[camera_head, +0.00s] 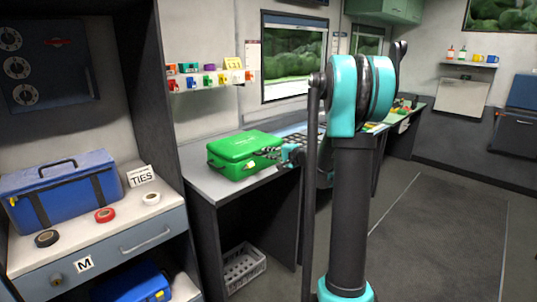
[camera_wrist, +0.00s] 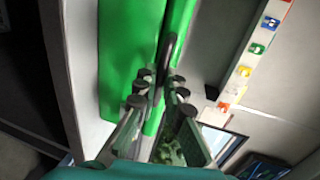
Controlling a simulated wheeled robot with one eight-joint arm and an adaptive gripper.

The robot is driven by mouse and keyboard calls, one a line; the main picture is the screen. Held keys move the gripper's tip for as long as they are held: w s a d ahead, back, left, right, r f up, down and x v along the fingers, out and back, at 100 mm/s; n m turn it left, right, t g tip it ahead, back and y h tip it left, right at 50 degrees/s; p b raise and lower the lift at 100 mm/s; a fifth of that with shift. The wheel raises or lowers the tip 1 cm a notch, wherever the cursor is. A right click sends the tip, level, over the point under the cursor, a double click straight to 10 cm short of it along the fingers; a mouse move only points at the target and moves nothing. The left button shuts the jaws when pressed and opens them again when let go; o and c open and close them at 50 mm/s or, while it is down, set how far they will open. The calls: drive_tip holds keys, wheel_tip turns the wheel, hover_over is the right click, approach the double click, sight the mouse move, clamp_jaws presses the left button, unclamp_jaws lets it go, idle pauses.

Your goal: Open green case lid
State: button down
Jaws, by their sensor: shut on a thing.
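The green case (camera_head: 238,150) sits on the grey counter in the head view, its lid looking shut. In the wrist view the green case (camera_wrist: 128,50) fills the upper left, with a seam between a broad face and a narrower strip. A dark handle (camera_wrist: 171,44) stands out along that seam. My gripper (camera_head: 276,153) is at the right side of the case. In the wrist view my gripper (camera_wrist: 161,82) has its fingertips close together around the lower part of the handle. The exact contact is partly hidden by the fingers.
A blue case (camera_head: 62,185) and tape rolls are on the left desk. A crate (camera_head: 243,268) stands below the counter.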

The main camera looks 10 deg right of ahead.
drive_tip(key=shift+r, duration=0.15)
drive_tip(key=w+a+r+g+h, duration=0.2)
drive_tip(key=w+r+g, duration=0.1)
drive_tip(key=r, duration=0.6)
drive_tip(key=w+a+r+g+h, duration=0.2)
drive_tip(key=w+r, duration=0.3)
drive_tip(key=r, duration=0.4)
drive_tip(key=shift+a+g+h, duration=0.4)
drive_tip(key=shift+a+g, duration=0.3)
drive_tip(key=shift+a, duration=0.15)
drive_tip(key=c, duration=1.6)
unclamp_jaws()
